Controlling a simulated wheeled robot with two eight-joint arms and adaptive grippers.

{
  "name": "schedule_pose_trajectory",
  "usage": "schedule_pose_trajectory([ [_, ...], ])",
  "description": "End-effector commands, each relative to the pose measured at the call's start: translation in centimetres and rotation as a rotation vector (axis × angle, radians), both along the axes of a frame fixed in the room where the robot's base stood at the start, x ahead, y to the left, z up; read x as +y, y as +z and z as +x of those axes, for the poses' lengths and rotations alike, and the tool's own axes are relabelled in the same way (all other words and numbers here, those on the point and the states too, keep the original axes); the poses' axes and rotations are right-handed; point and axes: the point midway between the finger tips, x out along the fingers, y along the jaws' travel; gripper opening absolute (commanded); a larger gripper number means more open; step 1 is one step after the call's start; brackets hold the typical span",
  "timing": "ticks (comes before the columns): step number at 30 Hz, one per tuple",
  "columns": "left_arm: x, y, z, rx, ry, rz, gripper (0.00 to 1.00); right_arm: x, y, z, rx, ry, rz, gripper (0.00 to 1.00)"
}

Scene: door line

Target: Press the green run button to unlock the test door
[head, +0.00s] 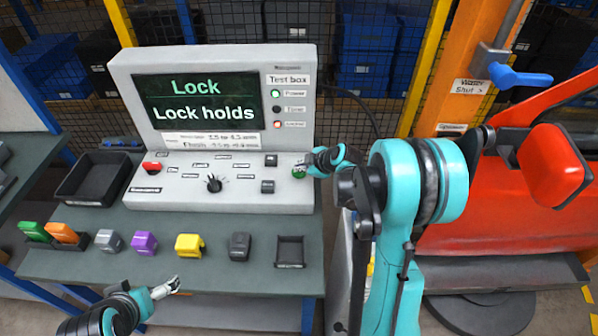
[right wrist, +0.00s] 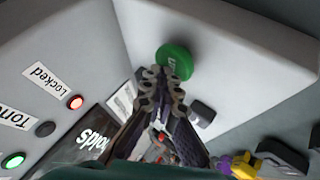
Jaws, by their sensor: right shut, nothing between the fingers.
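The green run button (head: 299,172) sits at the right end of the grey test box's sloped panel (head: 230,196). My right gripper (head: 308,167) is shut and empty, with its fingertips at the button. In the right wrist view the green button (right wrist: 175,60) shows just beyond the closed fingertips (right wrist: 162,75); I cannot tell whether they touch it. The screen (head: 198,101) reads "Lock" and "Lock holds". A red lamp by the "Locked" label is lit (right wrist: 75,102). My left gripper (head: 166,288) is low, in front of the table's edge; its fingers look close together.
The table (head: 100,255) carries a black tray (head: 93,180), several coloured blocks such as the yellow one (head: 190,245), and a small dark tray (head: 289,252). A red door part (head: 500,220) and a blue handle (head: 518,76) stand at the right.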

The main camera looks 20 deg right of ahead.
Motion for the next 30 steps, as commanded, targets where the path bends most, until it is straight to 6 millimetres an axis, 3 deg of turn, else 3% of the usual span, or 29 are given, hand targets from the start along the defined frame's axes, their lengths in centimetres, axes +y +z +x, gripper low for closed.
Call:
schedule_pose_trajectory([
  [22,0.0,-0.6,0.0,0.0,0.0,0.0,1.0,0.0,-0.6,0.0,0.001,-0.001,-0.001,0.0],
  [30,0.0,0.1,0.0,0.0,0.0,0.0,1.0,0.0,0.3,0.0,0.001,-0.001,-0.001,0.0],
])
